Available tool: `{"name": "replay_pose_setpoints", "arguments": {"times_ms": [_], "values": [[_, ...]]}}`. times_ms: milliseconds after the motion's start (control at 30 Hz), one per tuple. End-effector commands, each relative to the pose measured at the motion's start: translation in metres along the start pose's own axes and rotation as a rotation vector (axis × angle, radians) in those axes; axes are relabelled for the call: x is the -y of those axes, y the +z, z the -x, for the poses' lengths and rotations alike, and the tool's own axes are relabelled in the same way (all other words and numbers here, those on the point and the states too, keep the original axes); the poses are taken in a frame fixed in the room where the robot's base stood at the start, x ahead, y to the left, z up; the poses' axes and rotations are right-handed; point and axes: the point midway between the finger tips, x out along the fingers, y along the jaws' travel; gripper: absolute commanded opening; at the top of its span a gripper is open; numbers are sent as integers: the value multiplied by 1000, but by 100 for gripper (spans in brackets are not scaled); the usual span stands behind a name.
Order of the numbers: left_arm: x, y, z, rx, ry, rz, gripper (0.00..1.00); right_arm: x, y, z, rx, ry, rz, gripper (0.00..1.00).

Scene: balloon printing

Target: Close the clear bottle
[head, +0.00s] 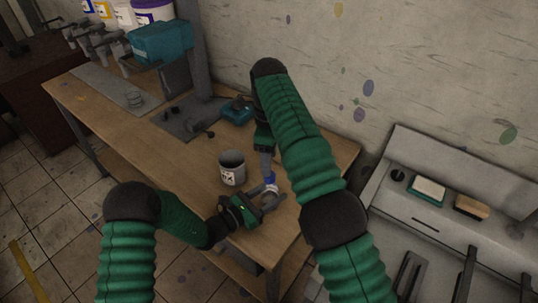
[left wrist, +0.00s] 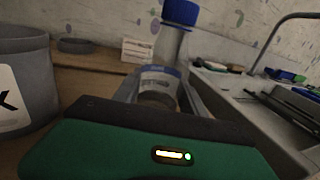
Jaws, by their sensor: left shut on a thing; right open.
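The clear bottle (left wrist: 171,48) stands upright in the left wrist view, with a blue cap (left wrist: 180,13) at its top. I cannot tell how tightly the cap sits. In the head view the blue cap (head: 269,180) shows near the table's right end. My left gripper (head: 268,199) is shut on the bottle's lower body, one finger on each side. My right gripper (head: 268,172) is open, pointing down just above or beside the cap. Its fingertips are small, and I cannot tell whether they touch it. It does not show in the left wrist view.
A grey cup (head: 232,174) with a label stands on the wooden table (head: 190,165), left of the bottle. A teal device (head: 237,112) sits farther back. A grey sink unit (head: 440,225) is at the right. The table's front edge is close to my left gripper.

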Motion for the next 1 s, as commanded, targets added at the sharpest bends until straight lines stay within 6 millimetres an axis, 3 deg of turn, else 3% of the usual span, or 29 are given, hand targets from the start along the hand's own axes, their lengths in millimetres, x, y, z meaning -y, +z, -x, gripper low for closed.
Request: {"name": "replay_pose_setpoints", "arguments": {"times_ms": [300, 567, 600, 800, 1000], "values": [[0, 0, 0, 0, 1, 0, 0, 2, 1, 21, 0, -1, 0, 54], [0, 0, 0, 0, 1, 0, 0, 1, 0, 22, -1, 1, 0, 54], [0, 0, 0, 0, 1, 0, 50, 1, 0, 22, -1, 1, 0, 54], [0, 0, 0, 0, 1, 0, 74, 1, 0, 22, -1, 0, 0, 54], [0, 0, 0, 0, 1, 0, 74, 1, 0, 22, -1, 0, 0, 54]]}}
